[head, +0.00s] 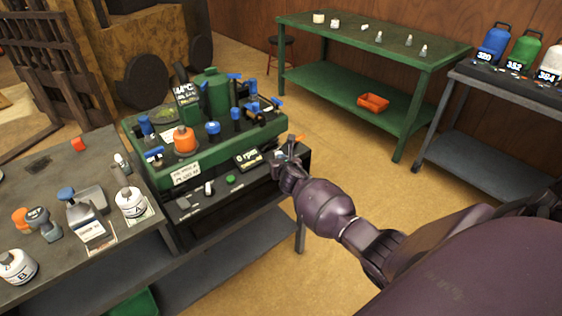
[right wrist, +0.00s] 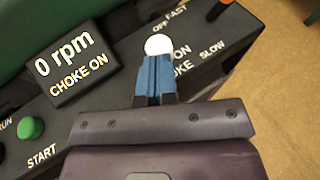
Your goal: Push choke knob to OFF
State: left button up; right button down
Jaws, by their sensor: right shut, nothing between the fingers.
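The choke knob (right wrist: 158,45) is a small white round knob on the dark control panel (right wrist: 75,125). It sits just below the OFF label, with ON and CHOKE printed to its lower right. The display (right wrist: 70,65) reads "0 rpm" and "CHOKE ON". My right gripper (right wrist: 157,62) is shut and empty. Its blue fingertips are right at the near side of the knob and overlap it in view; I cannot tell whether they touch. In the head view my right gripper (head: 284,160) is at the right end of the panel and hides the knob. My left gripper is not in view.
A black throttle part (right wrist: 222,10) stands beside the knob, near FAST and SLOW. The green START button (right wrist: 31,127) is on the panel's left. The green machine (head: 205,130) with bottles and blue handles rises behind. Floor right of the panel is clear.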

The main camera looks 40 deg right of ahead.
aim_at(275, 156)
jog(key=shift+w, duration=0.1)
jog(key=shift+w, duration=0.3)
jog(key=shift+w+a+f+b, duration=0.1)
jog(key=shift+w+b, duration=0.2)
jog(key=shift+w, duration=0.2)
jog(key=shift+w+a+f+b, duration=0.1)
jog(key=shift+w+b, duration=0.2)
jog(key=shift+w, duration=0.5)
jog(key=shift+w+r, duration=0.1)
jog(key=shift+r, duration=0.25)
